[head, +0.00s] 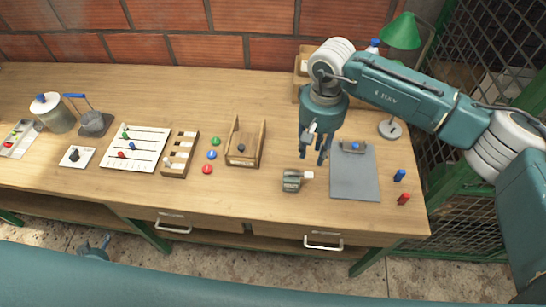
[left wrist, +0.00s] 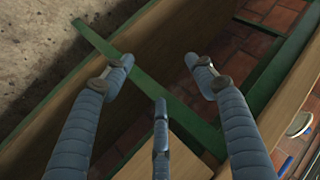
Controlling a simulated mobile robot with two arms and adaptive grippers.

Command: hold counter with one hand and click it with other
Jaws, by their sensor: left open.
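The counter (head: 291,181) looks like a small grey block with a pale knob on its right side. It sits near the front edge of the table, left of the grey clipboard. My right gripper (head: 313,155) hangs fingers down above and slightly behind the counter, apart from it; its fingers are spread and empty. My left gripper (head: 97,246) is low in front of the table, far left of the counter and mostly hidden. In the left wrist view its fingers (left wrist: 158,64) are spread with nothing between them.
The wooden table (head: 240,94) has drawers with handles in front. The clipboard (head: 355,182) lies right of the counter, with a blue (head: 399,175) and a red piece (head: 403,199) beyond. A wooden tray (head: 245,160) stands to the left. A green lamp (head: 400,32) is behind my right arm.

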